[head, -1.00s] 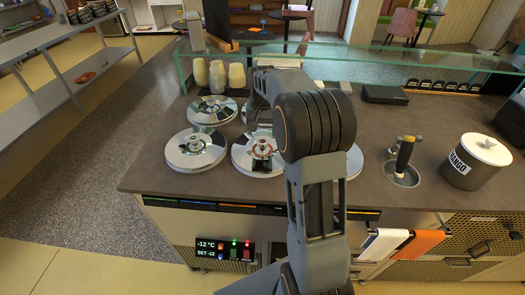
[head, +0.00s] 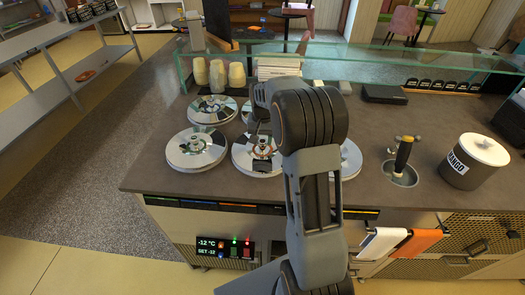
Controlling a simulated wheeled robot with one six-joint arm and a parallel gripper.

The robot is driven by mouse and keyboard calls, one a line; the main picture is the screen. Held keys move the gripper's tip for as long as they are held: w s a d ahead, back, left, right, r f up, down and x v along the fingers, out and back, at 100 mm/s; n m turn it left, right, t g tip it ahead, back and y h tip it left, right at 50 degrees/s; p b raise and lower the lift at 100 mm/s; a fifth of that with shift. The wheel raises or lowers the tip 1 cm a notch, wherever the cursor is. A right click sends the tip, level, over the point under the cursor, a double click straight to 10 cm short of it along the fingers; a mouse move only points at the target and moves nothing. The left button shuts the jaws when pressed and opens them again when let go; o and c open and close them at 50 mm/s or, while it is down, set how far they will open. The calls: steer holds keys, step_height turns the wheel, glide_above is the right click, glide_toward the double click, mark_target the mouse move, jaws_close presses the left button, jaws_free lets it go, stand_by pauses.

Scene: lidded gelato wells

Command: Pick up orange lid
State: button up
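The orange lid (head: 244,160) is a round, mirror-like steel disc with a knob, in the middle of the front row of wells. An orange tint shows near its knob. My gripper (head: 262,163) is small and dark in the head view, down at the knob in the middle of this lid. My arm covers the lid's right edge. The fingers are too small and dark to tell whether they are open or shut on the knob. The lid appears to lie flat on its well.
Similar lids stand at the front left (head: 197,149), the back left (head: 212,111) and partly behind my arm at the right (head: 350,160). A glass guard (head: 430,59) runs along the back. A scoop well (head: 401,174) and a MANGO tub (head: 475,162) stand right.

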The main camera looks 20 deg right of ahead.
jaws_close()
stand_by(0.3)
